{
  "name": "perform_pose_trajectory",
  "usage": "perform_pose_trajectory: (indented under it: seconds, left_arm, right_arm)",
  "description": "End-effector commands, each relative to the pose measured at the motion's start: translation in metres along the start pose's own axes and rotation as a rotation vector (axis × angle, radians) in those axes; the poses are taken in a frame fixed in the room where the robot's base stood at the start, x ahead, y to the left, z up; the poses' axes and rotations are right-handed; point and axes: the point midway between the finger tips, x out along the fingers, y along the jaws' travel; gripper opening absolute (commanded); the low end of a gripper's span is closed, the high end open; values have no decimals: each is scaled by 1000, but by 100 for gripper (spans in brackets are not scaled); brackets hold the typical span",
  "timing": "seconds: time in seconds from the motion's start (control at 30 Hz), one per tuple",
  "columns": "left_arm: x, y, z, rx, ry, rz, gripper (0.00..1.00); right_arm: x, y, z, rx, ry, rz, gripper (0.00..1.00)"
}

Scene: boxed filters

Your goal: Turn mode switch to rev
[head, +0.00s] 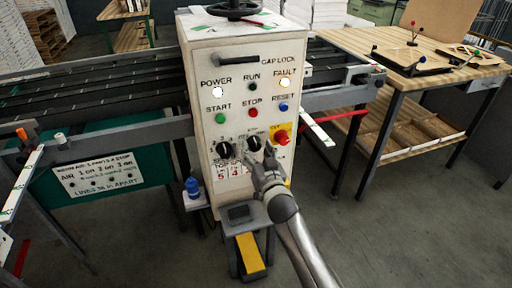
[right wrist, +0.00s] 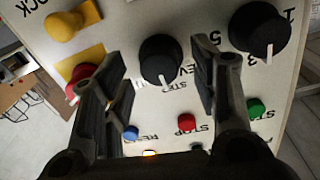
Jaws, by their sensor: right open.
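The mode switch is a round black knob (head: 254,143) with a white pointer line, low on the front of the white control box (head: 240,108). In the right wrist view, where the panel appears upside down, the knob (right wrist: 161,56) points down the picture toward a label that seems to read STEP. Lettering like REV is beside it, partly hidden. My right gripper (head: 264,164) is open in front of the panel. In its wrist view the fingers (right wrist: 160,72) stand on either side of the knob, with visible gaps. My left gripper is not in view.
A second black knob (head: 224,150) is left of the switch. A red emergency button (head: 282,137) on yellow is close on the right. Start (head: 220,118), stop (head: 253,112) and reset (head: 284,107) buttons are above. A wooden bench (head: 440,70) stands right; conveyor rails run left.

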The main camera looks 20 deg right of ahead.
Motion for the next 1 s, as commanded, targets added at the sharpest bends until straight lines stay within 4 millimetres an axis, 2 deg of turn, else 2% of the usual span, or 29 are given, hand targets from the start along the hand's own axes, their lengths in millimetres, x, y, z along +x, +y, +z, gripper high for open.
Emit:
perform_pose_trajectory:
  seconds: [0.2, 0.53, 0.9, 1.0]
  left_arm:
    - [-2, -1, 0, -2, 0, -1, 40]
    - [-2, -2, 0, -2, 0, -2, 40]
    - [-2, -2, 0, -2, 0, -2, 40]
    - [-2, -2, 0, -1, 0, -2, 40]
  right_arm:
    - [13, 0, 0, 1, 0, -1, 55]
    - [15, 0, 0, 1, 0, -1, 55]
    - [15, 0, 0, 0, 0, -1, 8]
    - [15, 0, 0, -2, 0, -1, 8]
